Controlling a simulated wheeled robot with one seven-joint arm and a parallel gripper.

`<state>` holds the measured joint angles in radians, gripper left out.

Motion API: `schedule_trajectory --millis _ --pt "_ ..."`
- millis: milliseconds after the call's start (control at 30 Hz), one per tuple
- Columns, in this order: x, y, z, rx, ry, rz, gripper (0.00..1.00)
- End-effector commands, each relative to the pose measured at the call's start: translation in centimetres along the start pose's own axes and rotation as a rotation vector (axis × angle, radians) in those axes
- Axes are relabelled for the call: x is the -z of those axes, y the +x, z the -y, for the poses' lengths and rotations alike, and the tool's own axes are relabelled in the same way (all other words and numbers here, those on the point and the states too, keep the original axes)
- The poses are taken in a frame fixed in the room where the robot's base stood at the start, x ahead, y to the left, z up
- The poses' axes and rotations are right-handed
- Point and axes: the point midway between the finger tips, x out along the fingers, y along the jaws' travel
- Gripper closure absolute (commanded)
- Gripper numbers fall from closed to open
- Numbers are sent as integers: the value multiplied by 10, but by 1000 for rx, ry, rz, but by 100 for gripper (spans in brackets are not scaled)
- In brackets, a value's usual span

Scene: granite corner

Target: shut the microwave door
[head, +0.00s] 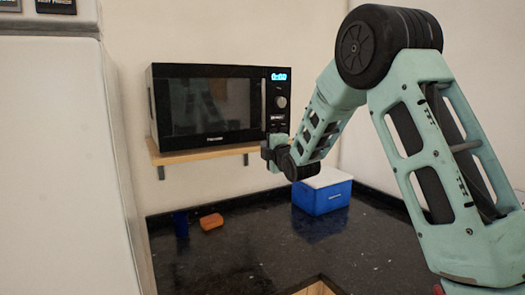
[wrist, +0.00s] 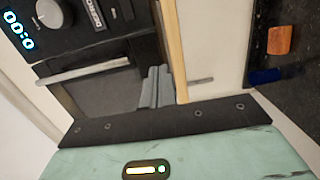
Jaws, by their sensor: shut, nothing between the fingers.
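The black microwave (head: 218,72) stands on a wooden wall shelf. Its dark-windowed door (head: 205,108) looks flush with the front in the head view; I cannot tell whether a small gap is left at its right edge. The control panel (head: 280,108), with a lit display and a knob, is on the right. My gripper (head: 269,152) is shut and empty in front of the microwave's lower right corner, hiding part of it. The wrist view shows the grey fingers (wrist: 155,88) close to the lower panel, near a silver bar (wrist: 82,73); contact cannot be told.
The wooden shelf (head: 200,155) juts out just under the microwave. Below, the black counter (head: 250,245) holds a blue box with a white lid (head: 322,192), an orange block (head: 211,222) and a blue cup (head: 181,224). A white cabinet (head: 60,170) stands at the left.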

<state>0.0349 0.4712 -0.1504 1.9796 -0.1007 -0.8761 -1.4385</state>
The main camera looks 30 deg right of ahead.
Motion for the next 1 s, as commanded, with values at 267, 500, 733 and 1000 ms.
schedule_trajectory --millis 267,500,733,1000 --pt "-3 -38 2 -4 0 -1 100" --pt "-6 -69 1 -3 0 -1 100" --pt "-7 -78 0 -1 0 -1 100" --pt "30 -88 22 112 126 -42 100"
